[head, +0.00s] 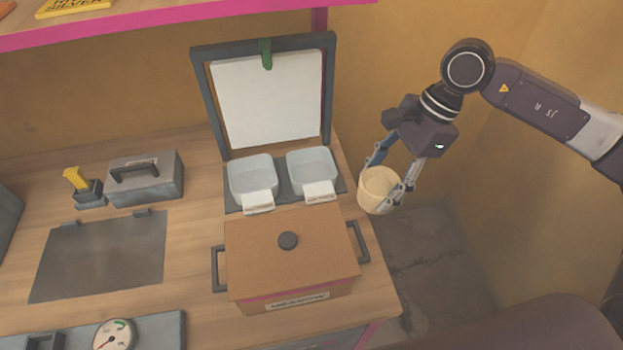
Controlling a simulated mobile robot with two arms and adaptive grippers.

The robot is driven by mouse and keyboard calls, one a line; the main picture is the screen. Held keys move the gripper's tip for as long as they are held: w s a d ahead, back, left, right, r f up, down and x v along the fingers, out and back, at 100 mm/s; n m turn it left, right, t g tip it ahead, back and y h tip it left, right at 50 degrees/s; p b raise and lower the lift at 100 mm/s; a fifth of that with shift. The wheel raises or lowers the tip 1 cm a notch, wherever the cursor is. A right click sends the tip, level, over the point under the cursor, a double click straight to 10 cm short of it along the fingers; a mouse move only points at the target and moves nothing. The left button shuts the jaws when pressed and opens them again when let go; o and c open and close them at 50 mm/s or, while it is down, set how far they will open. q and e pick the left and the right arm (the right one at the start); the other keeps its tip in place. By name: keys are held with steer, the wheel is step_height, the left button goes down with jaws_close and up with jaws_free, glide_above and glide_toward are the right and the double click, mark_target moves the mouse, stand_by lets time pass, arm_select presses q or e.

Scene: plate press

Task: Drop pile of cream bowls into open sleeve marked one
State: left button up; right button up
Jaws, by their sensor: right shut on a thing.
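My right gripper (388,182) is shut on the pile of cream bowls (376,194). The pile hangs off the right edge of the worktop, beside the right sleeve, tilted a little. I cannot tell how many bowls are in it. Two pale, square, open-topped sleeves stand side by side at the back: a left sleeve (252,172) and a right sleeve (311,165). Each has a white label at its front, the left label (258,201) and the right label (318,191); the marks are too small to read. My left gripper is out of view.
A dark-framed lid (216,110) stands raised behind the sleeves. A brown lidded box (260,260) with side handles is in front of them. A grey handled block (155,188), a dark plate (103,255) and a gauge (113,334) lie left. A shelf (170,20) overhangs the back left.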

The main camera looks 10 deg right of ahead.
mark_target(387, 171)
steer(key=m, duration=0.1)
steer(key=w+d+m+t+b, duration=0.1)
steer(key=m, duration=0.1)
steer(key=w+m+t, duration=0.1)
steer(key=m, duration=0.1)
steer(key=shift+w+d+f, duration=0.1)
steer(key=shift+d+f, duration=0.25)
steer(key=shift+f, duration=0.05)
steer(key=m, duration=0.1)
steer(key=w+d+m+t+b, duration=0.1)
steer(key=m, duration=0.1)
steer(key=shift+w+h, duration=0.1)
steer(key=shift+h, duration=0.3)
steer(key=w+a+m+p, duration=0.2)
steer(key=w+a+p, duration=0.5)
steer(key=w+a, duration=0.55)
steer(key=f, duration=0.2)
steer(key=f+p, duration=0.1)
steer(key=shift+w+f, duration=0.2)
steer(key=shift+f, duration=0.15)
step_height(387, 171, down, 2)
steer(key=shift+f+p, duration=0.1)
steer(key=shift+p, duration=0.4)
steer(key=shift+f, duration=0.35)
steer(key=shift+w+f, duration=0.1)
